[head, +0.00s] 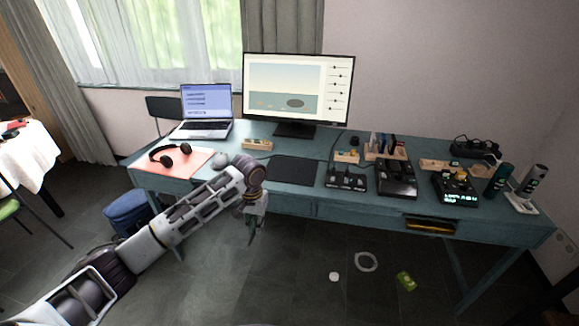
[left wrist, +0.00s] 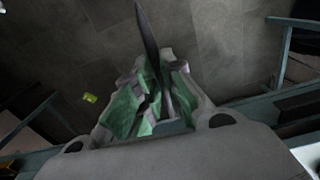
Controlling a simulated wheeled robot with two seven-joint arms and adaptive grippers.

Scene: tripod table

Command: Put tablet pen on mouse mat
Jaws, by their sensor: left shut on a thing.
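The dark tablet pen (left wrist: 151,42) is in my left gripper (left wrist: 155,92) in the left wrist view. It is long and thin, and its tapered end sticks out past the green-padded fingers, which are shut on it. In the head view my left gripper (head: 252,228) hangs in front of the desk's front edge, below the tabletop, with the floor behind it. The pen is hard to make out there. The black mouse mat (head: 292,171) lies flat on the desk in front of the monitor, above and to the right of the gripper. My right gripper is not in view.
The blue-green desk (head: 316,204) carries a laptop (head: 205,106), a monitor (head: 297,88), headphones (head: 171,153) on a pink mat (head: 193,168), and a small wooden tray (head: 257,145). Several dark devices, including a black box (head: 396,180), stand right of the mouse mat. The mouse mat looks bare.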

